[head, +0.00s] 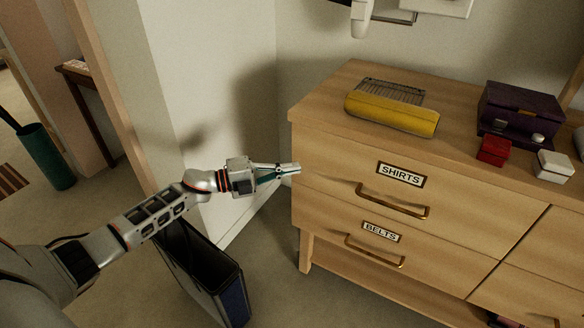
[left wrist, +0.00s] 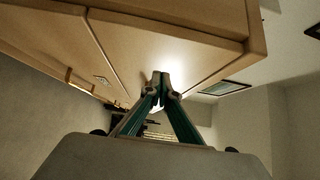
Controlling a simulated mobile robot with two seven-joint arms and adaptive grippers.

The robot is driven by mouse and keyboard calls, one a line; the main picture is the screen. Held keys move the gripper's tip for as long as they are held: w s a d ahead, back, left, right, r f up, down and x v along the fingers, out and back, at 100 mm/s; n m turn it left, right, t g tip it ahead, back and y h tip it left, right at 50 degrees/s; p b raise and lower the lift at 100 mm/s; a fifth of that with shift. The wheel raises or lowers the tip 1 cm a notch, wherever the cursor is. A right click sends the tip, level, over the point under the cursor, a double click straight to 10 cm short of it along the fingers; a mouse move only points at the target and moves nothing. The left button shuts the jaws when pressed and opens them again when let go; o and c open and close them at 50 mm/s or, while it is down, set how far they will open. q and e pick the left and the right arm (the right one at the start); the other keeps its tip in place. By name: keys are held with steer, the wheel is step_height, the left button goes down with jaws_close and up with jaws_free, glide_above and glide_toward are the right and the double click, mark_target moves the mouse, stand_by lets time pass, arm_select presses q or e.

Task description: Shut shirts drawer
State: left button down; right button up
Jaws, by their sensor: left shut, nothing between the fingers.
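The shirts drawer (head: 462,196) is the upper left drawer of a wooden dresser, with a "SHIRTS" label (head: 400,174) and a brass handle (head: 392,202). Its front looks flush, or nearly so, with the dresser face. My left gripper (head: 297,169) is shut and empty at the left end of this drawer front, away from the handle. In the left wrist view the closed fingertips (left wrist: 160,78) point along the wooden front, close to it; I cannot tell whether they touch. My right gripper is not in view.
The belts drawer (head: 330,238) below looks shut. A dark open bin (head: 205,275) stands on the floor beneath my left arm.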

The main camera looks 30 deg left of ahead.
arm_select(q)
steer(key=v, duration=1)
steer(key=shift+s+f, duration=0.15)
steer(key=shift+s, duration=0.15)
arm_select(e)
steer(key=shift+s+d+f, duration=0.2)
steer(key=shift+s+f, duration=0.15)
arm_select(q)
steer(key=shift+a, duration=0.1)
